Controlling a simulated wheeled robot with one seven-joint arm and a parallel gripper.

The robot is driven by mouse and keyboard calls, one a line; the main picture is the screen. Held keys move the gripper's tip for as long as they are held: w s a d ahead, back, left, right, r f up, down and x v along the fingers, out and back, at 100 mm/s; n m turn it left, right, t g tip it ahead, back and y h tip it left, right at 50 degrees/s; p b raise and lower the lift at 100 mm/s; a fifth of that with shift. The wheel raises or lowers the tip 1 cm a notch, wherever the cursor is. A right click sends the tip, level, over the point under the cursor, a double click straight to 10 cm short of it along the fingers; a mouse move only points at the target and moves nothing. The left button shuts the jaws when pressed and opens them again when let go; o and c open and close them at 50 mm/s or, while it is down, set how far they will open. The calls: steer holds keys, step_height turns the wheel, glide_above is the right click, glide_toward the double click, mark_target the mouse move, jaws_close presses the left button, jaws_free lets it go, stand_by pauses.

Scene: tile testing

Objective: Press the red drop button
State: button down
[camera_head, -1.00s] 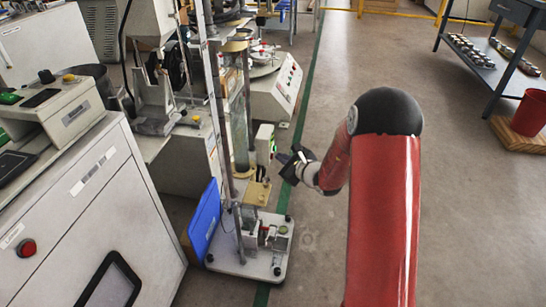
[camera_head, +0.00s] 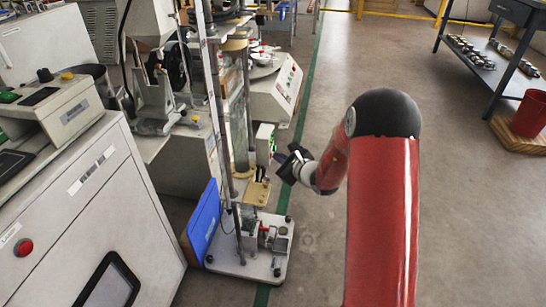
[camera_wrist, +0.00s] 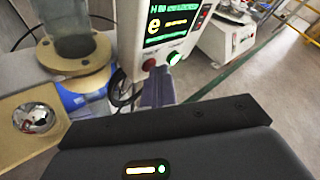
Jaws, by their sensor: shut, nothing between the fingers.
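The control box (camera_wrist: 172,30) fills the upper middle of the wrist view, with a lit green display. Below the display sit a red button (camera_wrist: 149,64) at left and a lit green button (camera_wrist: 175,58) at right. My gripper (camera_wrist: 157,74) is shut and empty, with its fingertips just below the red button in the picture. They overlap its lower edge or nearly so; I cannot tell whether they touch it. In the head view the box (camera_head: 265,143) stands on the test rig, and my gripper (camera_head: 277,157) points at its lower front. The buttons are too small to make out there.
A shiny steel ball (camera_wrist: 34,118) rests in a tan holder at left in the wrist view. The rig's white base (camera_head: 250,262) and a blue panel (camera_head: 203,222) stand below. Another red button (camera_head: 23,247) is on the white cabinet.

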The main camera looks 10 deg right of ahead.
steer(key=shift+s+d, duration=0.3)
steer(key=shift+d, duration=0.5)
steer(key=d, duration=0.1)
steer(key=s+d, duration=0.1)
steer(key=d, duration=0.1)
steer(key=d+b, duration=0.1)
steer(key=shift+s+d, duration=0.3)
steer(key=shift+d, duration=0.1)
stand_by(0.5)
